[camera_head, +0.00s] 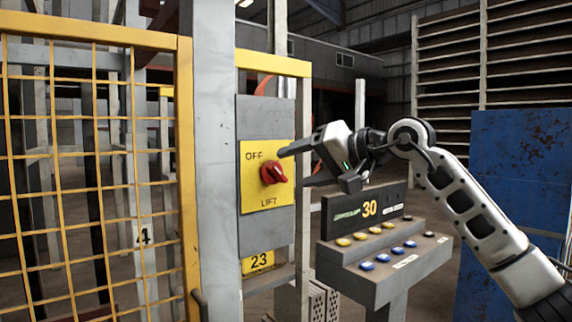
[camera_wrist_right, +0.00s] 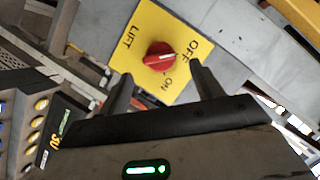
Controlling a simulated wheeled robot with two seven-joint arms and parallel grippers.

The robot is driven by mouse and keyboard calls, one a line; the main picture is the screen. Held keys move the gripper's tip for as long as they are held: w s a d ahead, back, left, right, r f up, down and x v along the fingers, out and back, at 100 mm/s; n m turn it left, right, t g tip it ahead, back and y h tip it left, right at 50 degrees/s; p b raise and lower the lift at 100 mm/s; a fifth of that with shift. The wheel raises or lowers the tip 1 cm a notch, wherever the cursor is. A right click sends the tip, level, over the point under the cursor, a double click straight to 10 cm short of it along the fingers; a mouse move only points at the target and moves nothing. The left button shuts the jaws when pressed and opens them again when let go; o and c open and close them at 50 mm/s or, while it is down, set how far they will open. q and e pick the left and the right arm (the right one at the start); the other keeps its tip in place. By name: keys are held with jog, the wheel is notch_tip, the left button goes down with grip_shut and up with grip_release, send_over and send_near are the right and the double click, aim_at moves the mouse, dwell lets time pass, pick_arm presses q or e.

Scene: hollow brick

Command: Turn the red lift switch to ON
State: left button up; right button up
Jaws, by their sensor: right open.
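The red lift switch (camera_head: 272,173) is a round knob on a yellow plate (camera_head: 253,197) marked OFF and LIFT, fixed to a grey panel. In the head view, ON is hidden behind my gripper. My right gripper (camera_head: 316,168) is open and empty, just right of the knob. In the wrist view its fingers (camera_wrist_right: 162,84) straddle the space below the knob without visibly gripping it. My left gripper is not seen.
A button console (camera_head: 362,255) with a "30" display stands below my right arm. A yellow mesh fence (camera_head: 95,180) and grey post (camera_head: 217,160) are left of the panel. A blue cabinet (camera_head: 515,180) stands at the right.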

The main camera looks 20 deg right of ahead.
aim_at(282, 172)
jog(key=x, duration=0.3)
jog(key=shift+w+a+p, duration=0.2)
jog(key=shift+w+p, duration=0.05)
jog(key=shift+p, duration=0.1)
jog(key=shift+w+a+f, duration=0.15)
jog(key=shift+w+f, duration=0.05)
jog(key=c, duration=1)
